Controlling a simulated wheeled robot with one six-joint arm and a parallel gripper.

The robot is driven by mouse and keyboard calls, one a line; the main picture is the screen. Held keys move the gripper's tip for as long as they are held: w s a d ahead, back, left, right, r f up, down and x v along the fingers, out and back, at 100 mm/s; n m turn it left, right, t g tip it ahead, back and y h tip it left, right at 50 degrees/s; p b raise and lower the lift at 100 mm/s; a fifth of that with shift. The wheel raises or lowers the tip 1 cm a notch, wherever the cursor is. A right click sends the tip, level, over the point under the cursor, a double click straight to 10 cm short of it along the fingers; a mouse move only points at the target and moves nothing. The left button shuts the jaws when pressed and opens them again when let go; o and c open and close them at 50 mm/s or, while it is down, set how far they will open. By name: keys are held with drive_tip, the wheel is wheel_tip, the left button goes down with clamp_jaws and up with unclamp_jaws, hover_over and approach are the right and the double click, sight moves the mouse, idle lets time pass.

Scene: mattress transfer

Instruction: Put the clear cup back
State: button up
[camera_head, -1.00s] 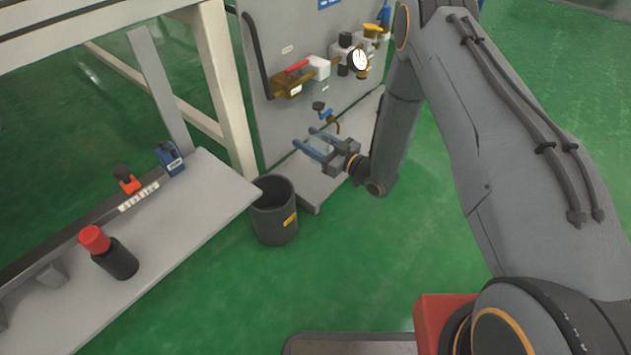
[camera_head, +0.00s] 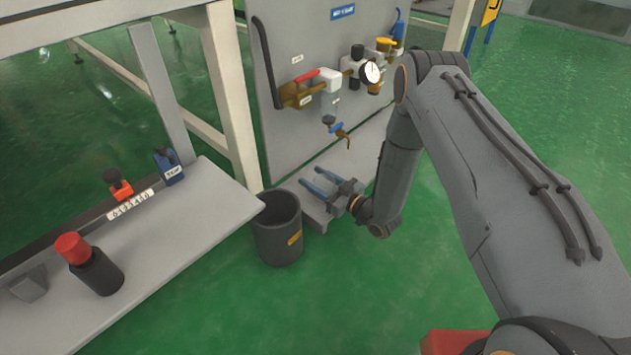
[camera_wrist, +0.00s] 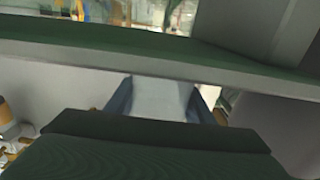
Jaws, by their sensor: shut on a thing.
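My gripper (camera_head: 312,182) is shut on the clear cup, low over the grey ledge at the foot of the upright panel. In the wrist view the cup (camera_wrist: 161,97) is a pale, see-through shape between the two blue fingers; its lower part is hidden by my gripper's dark body. In the head view the cup is barely visible between the fingers. I cannot tell whether it touches the ledge (camera_head: 345,160).
A small tap with a blue handle (camera_head: 336,128) sticks out above my gripper. A dark bin (camera_head: 278,235) stands just left of it. A grey bench (camera_head: 185,225) at left bears a black bottle with a red cap (camera_head: 95,270). Green floor is open in front.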

sight(332, 188)
drive_tip(key=o, duration=1.1)
drive_tip(key=shift+o, duration=0.2)
drive_tip(key=shift+s+d+r, duration=0.1)
drive_tip(key=shift+d, duration=0.05)
drive_tip(key=p+v, duration=0.5)
drive_tip(key=v, duration=0.6)
drive_tip(key=shift+s+d, duration=0.25)
